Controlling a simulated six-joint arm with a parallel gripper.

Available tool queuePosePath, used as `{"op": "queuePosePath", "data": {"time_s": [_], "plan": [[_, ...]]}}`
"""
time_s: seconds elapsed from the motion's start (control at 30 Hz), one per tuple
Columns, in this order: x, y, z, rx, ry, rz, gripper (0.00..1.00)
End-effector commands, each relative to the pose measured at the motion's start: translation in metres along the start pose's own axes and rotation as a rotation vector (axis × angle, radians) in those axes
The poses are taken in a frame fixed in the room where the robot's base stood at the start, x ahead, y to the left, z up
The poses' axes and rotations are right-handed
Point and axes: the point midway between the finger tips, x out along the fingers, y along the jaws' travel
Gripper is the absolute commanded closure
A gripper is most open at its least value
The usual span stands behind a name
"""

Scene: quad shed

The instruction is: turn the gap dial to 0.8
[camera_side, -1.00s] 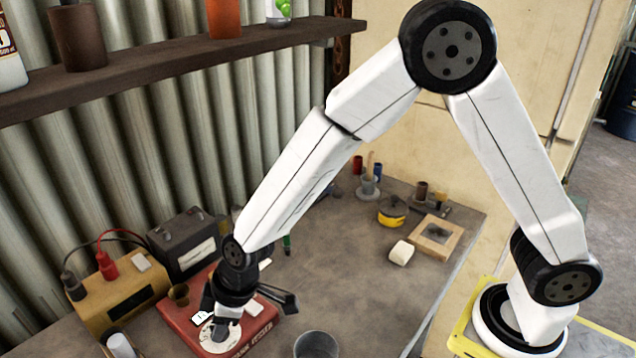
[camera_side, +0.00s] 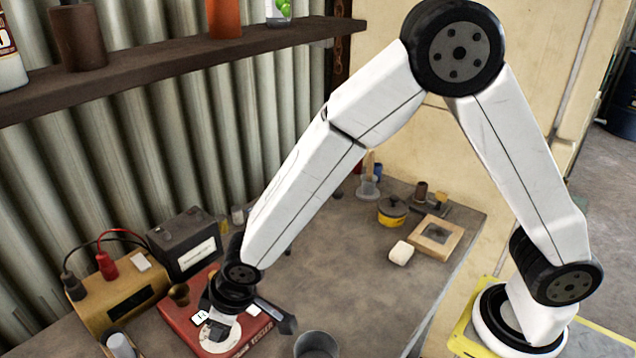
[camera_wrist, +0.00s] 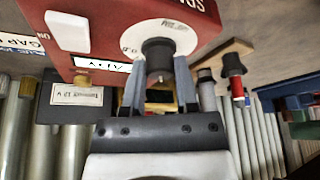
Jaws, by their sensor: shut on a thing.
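The gap dial's dark round knob (camera_wrist: 158,52) stands on a white printed disc (camera_wrist: 178,32) on the red tester box (camera_wrist: 95,22). My gripper (camera_wrist: 158,72) is shut on the knob, one grey finger on each side. Small marks are printed on the disc, but the knob's pointer and setting cannot be read clearly. In the side view, my gripper (camera_side: 217,328) reaches down onto the disc at the front of the red box (camera_side: 178,312), and its fingers mostly hide the knob.
A yellow-brown box (camera_side: 118,300) with red and black leads stands left of the tester. A dark battery-like box (camera_side: 185,240) is behind it. A grey cup (camera_side: 316,345) stands to the right, near the front. The middle of the bench is clear.

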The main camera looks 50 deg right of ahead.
Motion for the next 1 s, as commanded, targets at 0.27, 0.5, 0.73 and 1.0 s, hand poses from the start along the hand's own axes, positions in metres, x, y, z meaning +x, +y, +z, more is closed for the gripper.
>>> {"op": "queuePosePath", "data": {"time_s": [0.27, 0.5, 0.73, 1.0], "plan": [[0.0008, -0.0006, 0.0009, 0.073, -0.002, 0.030, 1.00], [0.0009, -0.0008, 0.0012, 0.138, -0.004, 0.057, 1.00], [0.0010, -0.0016, 0.0013, 0.201, -0.005, 0.083, 1.00], [0.0012, -0.0018, 0.0015, 0.281, -0.005, 0.116, 1.00]]}}
